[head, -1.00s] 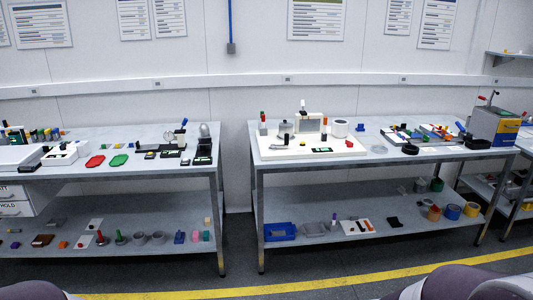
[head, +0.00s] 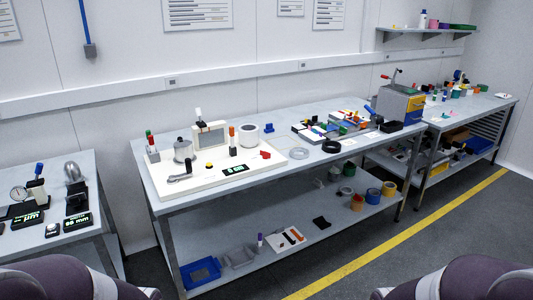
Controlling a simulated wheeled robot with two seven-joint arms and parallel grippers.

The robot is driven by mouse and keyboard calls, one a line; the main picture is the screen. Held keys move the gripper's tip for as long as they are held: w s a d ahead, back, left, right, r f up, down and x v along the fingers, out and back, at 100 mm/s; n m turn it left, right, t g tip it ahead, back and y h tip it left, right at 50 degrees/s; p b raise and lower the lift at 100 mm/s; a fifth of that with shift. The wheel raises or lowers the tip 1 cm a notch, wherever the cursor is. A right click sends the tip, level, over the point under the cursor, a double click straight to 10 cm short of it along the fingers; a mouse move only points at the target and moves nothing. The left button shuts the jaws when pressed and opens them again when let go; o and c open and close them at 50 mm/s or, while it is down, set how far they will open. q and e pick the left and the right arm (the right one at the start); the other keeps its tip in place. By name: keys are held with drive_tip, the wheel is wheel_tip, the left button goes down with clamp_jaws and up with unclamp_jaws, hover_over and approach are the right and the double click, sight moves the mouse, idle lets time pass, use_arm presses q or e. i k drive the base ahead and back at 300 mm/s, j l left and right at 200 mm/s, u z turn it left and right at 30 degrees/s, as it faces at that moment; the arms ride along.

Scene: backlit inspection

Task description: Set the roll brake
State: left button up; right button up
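A white inspection base (head: 217,183) sits on the middle bench. It carries an upright framed panel (head: 209,137), a white roll (head: 248,134) at the right and a grey metal cylinder (head: 183,150) at the left. A dark lever or crank (head: 180,177) lies at its front left, and a small red part (head: 265,155) is right of the roll. I cannot tell which part is the roll brake or how it is set. Neither gripper is in view; only upper parts of my arms show at the bottom corners.
The middle bench (head: 310,160) holds a clear ring, a black ring (head: 331,147) and trays of parts to the right. A grey and yellow box (head: 400,103) stands at its far end. A left bench (head: 72,238) holds gauges. Open floor lies at the front right.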

sight(265, 155)
drive_tip(key=i+l, duration=0.2)
drive_tip(key=i, duration=0.2)
drive_tip(key=i+l, duration=0.15)
drive_tip(key=i, duration=0.3)
drive_tip(key=i+l, duration=0.2)
drive_tip(key=i, duration=0.2)
